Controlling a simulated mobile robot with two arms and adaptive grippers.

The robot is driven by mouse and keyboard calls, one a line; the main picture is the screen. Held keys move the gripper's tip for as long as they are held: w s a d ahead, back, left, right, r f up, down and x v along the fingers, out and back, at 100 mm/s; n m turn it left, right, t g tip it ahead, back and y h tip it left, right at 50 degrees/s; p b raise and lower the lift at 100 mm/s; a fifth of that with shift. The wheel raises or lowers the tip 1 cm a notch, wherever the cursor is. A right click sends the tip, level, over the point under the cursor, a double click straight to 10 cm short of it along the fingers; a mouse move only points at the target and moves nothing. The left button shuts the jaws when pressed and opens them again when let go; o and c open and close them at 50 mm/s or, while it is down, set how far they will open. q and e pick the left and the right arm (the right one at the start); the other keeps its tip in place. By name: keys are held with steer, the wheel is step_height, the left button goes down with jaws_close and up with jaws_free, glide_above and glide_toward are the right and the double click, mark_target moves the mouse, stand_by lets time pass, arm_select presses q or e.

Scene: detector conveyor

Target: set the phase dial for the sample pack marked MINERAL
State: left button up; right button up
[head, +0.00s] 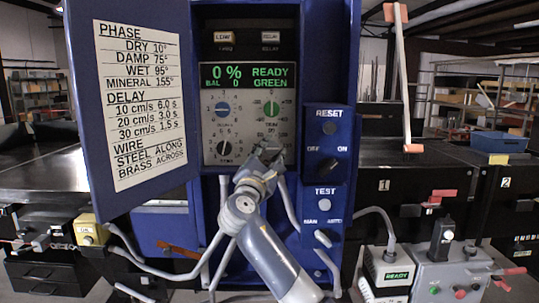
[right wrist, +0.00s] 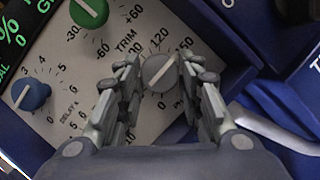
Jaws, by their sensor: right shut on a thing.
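The phase dial (right wrist: 160,72) is a round grey knob with a white line, on the pale panel in the right wrist view. Its line slants from lower left to upper right. Numbers such as 120 show around it; part of its scale is hidden by the fingers. My right gripper (right wrist: 158,76) is shut on the dial, one finger on each side. In the head view my right gripper (head: 270,152) covers the dial. The chart (head: 139,95) on the open blue door lists MINERAL 155°. No pack marked MINERAL can be made out. My left gripper is not in view.
The display (head: 247,77) reads 0 % and READY GREEN. A green trim knob (head: 271,108), a blue knob (head: 222,110) and a black knob (head: 224,147) sit close by. The blue switch column (head: 328,160) stands at the right; the open door flanks the left.

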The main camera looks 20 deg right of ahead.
steer(key=shift+a+f+m+b, duration=0.1)
steer(key=shift+f+m+b, duration=0.05)
steer(key=shift+m+b, duration=0.3)
steer(key=shift+m+g, duration=0.5)
steer(key=shift+m, duration=0.15)
steer(key=o, duration=0.8)
steer(key=shift+r, duration=0.2)
